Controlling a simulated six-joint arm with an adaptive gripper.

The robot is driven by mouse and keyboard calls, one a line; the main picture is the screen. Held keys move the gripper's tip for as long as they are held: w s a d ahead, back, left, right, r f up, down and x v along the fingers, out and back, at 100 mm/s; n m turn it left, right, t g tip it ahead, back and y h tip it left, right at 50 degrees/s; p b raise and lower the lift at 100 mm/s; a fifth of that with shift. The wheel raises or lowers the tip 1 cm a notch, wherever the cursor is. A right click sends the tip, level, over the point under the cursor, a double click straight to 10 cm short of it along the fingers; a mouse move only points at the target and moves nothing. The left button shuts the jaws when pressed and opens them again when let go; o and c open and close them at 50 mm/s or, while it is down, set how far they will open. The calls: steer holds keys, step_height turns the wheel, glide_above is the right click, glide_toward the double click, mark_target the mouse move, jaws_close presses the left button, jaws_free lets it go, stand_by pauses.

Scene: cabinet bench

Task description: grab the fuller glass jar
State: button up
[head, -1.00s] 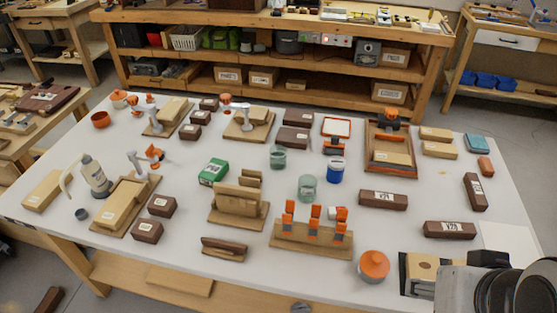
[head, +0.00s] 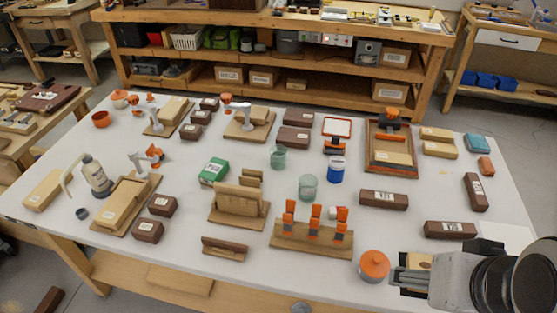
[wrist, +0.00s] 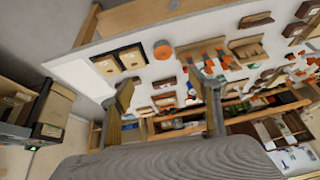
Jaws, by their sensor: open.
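Two greenish glass jars stand upright on the white table, one (head: 278,157) near the middle and the other (head: 307,187) closer to the front, behind the orange-clamp rack. How full each is cannot be told clearly at this size. My gripper (head: 396,274) is at the table's front right corner, to the right of an orange-lidded round pot and well apart from both jars. In the wrist view my gripper (wrist: 162,82) has its two fingers spread, with nothing held between them. The jars cannot be made out there.
A blue jar (head: 336,170) stands right of the jars. The wooden rack with orange clamps (head: 312,236) stands in front of the nearer jar. The orange-lidded pot (head: 374,266) is beside my gripper. Dark boxes (head: 384,199) lie to the right. Bare table shows between them.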

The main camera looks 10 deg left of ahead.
steer(key=w+a+f+m+g+y, duration=0.1)
steer(key=w+a+m+y, duration=0.45)
steer(key=w+a, duration=0.65)
steer(key=w+a+f+m+y, duration=0.1)
steer(key=w+a+m+y, duration=0.4)
steer(key=w+a, duration=0.75)
steer(key=w+a+f+m+t, duration=0.1)
steer(key=w+f+m, duration=0.3)
steer(key=w, duration=0.3)
steer(key=w+a+f+m, duration=0.1)
steer(key=w+f+m, duration=0.25)
steer(key=w, duration=0.35)
steer(key=m+t, duration=0.3)
steer(key=m, duration=0.4)
glide_toward(273, 149)
steer(key=shift+v, duration=1.55)
steer(key=shift+a, duration=0.1)
steer(key=shift+x, duration=1.2)
steer(key=shift+w, duration=0.1)
steer(key=shift+x, duration=2.55)
